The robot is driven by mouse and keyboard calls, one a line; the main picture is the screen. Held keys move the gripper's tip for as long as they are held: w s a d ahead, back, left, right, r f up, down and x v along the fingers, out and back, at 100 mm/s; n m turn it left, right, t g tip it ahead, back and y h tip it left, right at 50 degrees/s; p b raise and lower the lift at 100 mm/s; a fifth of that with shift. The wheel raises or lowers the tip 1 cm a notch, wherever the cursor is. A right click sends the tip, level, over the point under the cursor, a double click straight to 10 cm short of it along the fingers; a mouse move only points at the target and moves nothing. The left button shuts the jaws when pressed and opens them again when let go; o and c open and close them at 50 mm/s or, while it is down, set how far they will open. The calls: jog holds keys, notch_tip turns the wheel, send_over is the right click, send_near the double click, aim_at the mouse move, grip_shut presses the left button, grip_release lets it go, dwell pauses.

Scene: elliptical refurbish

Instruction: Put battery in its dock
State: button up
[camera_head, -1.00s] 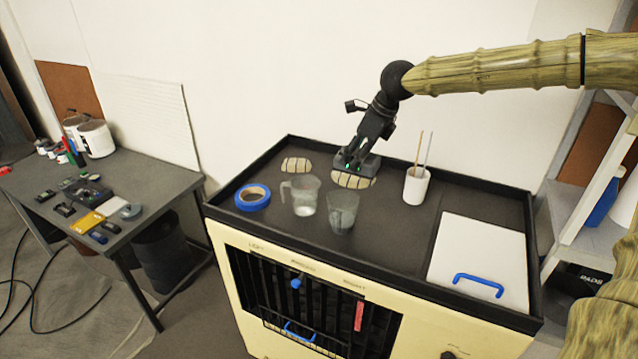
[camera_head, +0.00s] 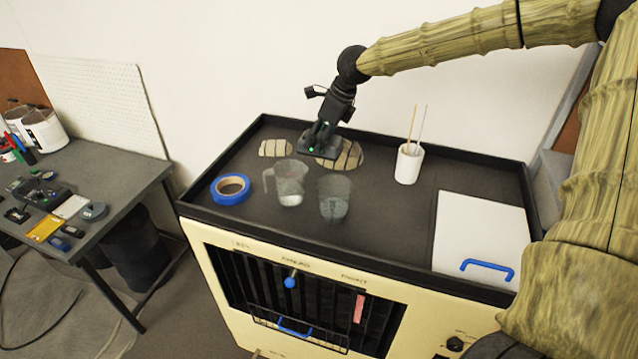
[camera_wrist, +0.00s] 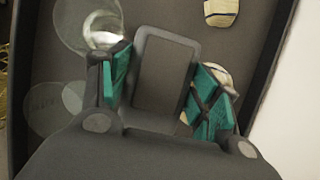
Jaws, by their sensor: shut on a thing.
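My gripper (camera_head: 318,140) is shut on a dark grey rectangular block (camera_wrist: 164,76), which looks like the battery. In the wrist view the block sits between the green finger pads. In the head view the block (camera_head: 322,150) is above the back of the dark cart top (camera_head: 385,215), beside a beige striped pad (camera_head: 348,155); I cannot tell if it touches the surface. A black device (camera_head: 42,192) with a recess lies on the left bench and may be the dock; its details are too small to tell.
A clear jug (camera_head: 288,185), a clear cup (camera_head: 334,198) and blue tape (camera_head: 230,189) stand in front of my gripper. A white cup with sticks (camera_head: 409,163) is to the right. Another striped pad (camera_head: 275,147) is to the left. The cart has a raised rim (camera_head: 440,158).

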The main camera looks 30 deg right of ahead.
aim_at(322, 157)
jog(key=shift+s+d+f, duration=0.15)
jog(key=shift+f, duration=0.2)
notch_tip(322, 157, down, 5)
jog(key=shift+f+p, duration=0.1)
jog(key=shift+p, duration=1)
jog(key=shift+s+f, duration=0.15)
jog(key=shift+f, duration=0.15)
notch_tip(322, 157, down, 4)
jog(key=shift+r+p, duration=0.25)
jog(key=shift+p, duration=0.55)
jog(key=shift+f, duration=0.2)
jog(key=o, duration=1.1)
